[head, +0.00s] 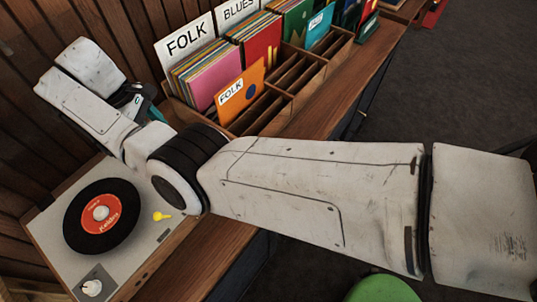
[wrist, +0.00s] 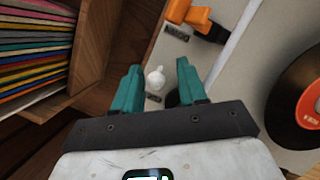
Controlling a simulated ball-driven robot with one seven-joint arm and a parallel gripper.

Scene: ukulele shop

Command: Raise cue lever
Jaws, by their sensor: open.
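The record player (head: 50,228) stands on the wooden counter at the lower left of the head view, with a black record (head: 101,216) with a red label on it. In the head view, my arm hides part of the deck, and only a bit of the teal fingers shows.
A yellow piece (head: 162,216) is on the deck by the record. A wooden record bin (head: 272,112) stands behind my arm. A wood-panelled wall (head: 105,45) is close by.

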